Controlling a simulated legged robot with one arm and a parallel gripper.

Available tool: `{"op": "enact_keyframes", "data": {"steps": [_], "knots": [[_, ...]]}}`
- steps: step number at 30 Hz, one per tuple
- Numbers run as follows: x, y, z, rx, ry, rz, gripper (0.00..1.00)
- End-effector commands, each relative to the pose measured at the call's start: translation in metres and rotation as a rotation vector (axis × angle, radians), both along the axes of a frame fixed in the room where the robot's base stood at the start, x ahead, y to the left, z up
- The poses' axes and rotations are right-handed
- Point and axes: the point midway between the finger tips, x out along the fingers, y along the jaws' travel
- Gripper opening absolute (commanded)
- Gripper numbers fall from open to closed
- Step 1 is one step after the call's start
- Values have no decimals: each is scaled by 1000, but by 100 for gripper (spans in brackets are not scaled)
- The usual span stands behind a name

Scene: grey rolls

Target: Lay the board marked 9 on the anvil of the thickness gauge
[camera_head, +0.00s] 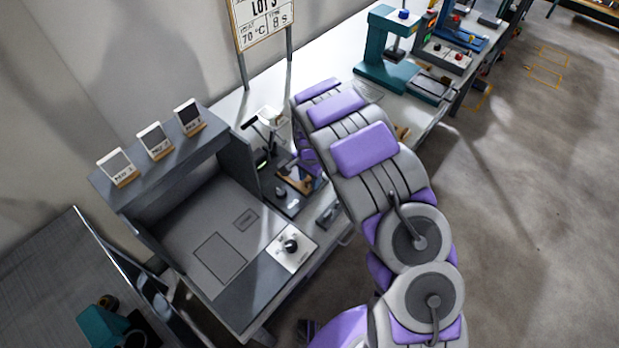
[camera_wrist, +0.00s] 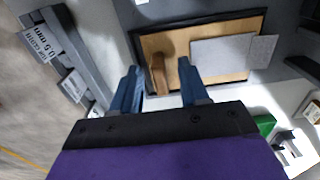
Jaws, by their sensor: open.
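My gripper (camera_wrist: 159,82) is open in the wrist view, its two blue fingers pointing into a shallow tray (camera_wrist: 232,20) with a dark rim and wood-coloured floor. A brown upright piece (camera_wrist: 158,76) stands between the fingertips; I cannot tell whether they touch it. A grey flat plate (camera_wrist: 222,54) lies in the tray to the right of the fingers. I can read no 9 on any piece. In the head view my arm hides the gripper. A small dark stand with brown parts (camera_head: 297,180) is left of my arm; I cannot tell whether it is the thickness gauge.
In the head view a grey open-fronted booth (camera_head: 205,235) with a dial panel (camera_head: 290,248) stands at left, three small cards (camera_head: 155,140) on its top. A teal press (camera_head: 385,55) stands farther along the bench. In the wrist view a dark rack labelled 0.5 mm (camera_wrist: 62,55) is at left.

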Motion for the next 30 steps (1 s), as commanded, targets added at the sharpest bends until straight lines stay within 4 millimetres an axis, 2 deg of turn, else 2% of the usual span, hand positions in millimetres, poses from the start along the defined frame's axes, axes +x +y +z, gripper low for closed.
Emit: {"op": "enact_keyframes", "data": {"steps": [5,18,22,27,30], "knots": [[0,-1,23,1,0,0,44],[2,0,106,0,-5,0,44],[1,0,115,0,-1,-1,44],[0,-1,116,-1,1,0,44],[-3,-9,125,-6,-1,4,44]]}}
